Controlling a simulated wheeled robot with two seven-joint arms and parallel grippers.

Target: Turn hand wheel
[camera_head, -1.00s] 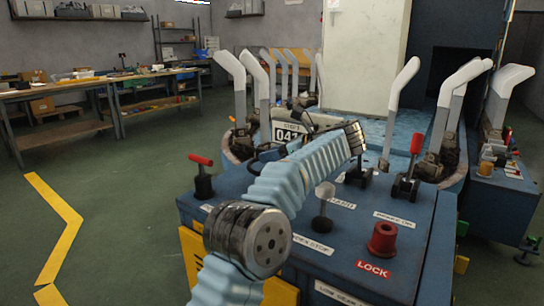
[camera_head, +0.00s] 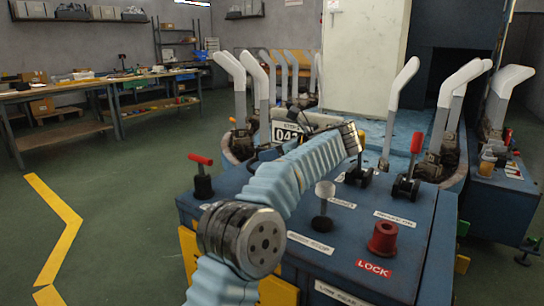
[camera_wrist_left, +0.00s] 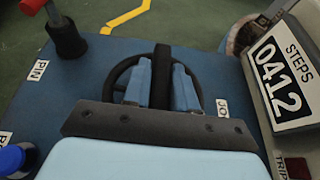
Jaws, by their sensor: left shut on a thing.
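The hand wheel is a black ring with a dark bar, on the blue console top in the left wrist view; its rim (camera_wrist_left: 119,78) shows beside my fingers. My left gripper (camera_wrist_left: 162,80) has its two light blue fingers on either side of the upright dark bar and is shut on it. In the head view my left forearm crosses the console and hides most of the wheel and the gripper. A step counter (camera_wrist_left: 283,75) in the left wrist view reads 0412; it shows partly in the head view (camera_head: 287,133). My right gripper is not in view.
On the console (camera_head: 330,245) stand a red-handled pin lever (camera_head: 202,178), a grey knob (camera_head: 324,195), a red button (camera_head: 383,239) and a red-topped lever (camera_head: 409,175). Tall white-tipped sock forms (camera_head: 403,80) stand behind. Open green floor lies left, before the workbenches.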

